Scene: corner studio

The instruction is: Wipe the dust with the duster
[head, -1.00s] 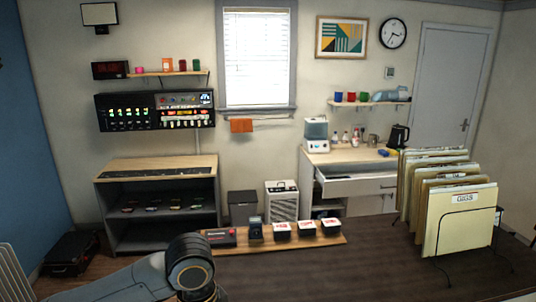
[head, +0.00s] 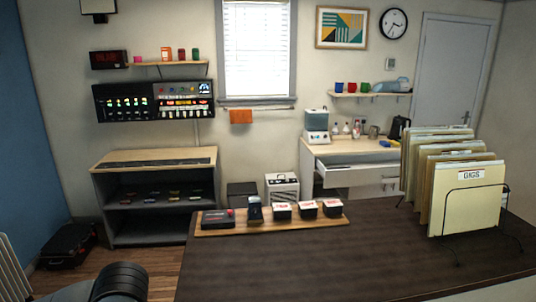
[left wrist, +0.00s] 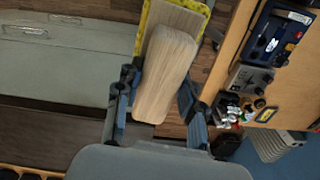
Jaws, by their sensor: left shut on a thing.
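The duster (left wrist: 165,75) shows in the left wrist view as a pale wooden block with a wider wooden board edged in yellow behind it. My left gripper (left wrist: 157,96) is shut on it, with a dark finger on each side of the wood. The duster's wiping face is hidden. In the head view only a dark link of my left arm shows at the bottom left; the gripper and duster are out of that picture. I cannot make out any dust in either view. My right gripper is in neither view.
A dark table (head: 330,262) fills the foreground. On it are a wooden board (head: 222,231) with several small devices and a wire rack of folders (head: 466,200). Behind stand a grey shelf unit (head: 155,222) and a counter (head: 345,151) with an open drawer. The table's front middle is clear.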

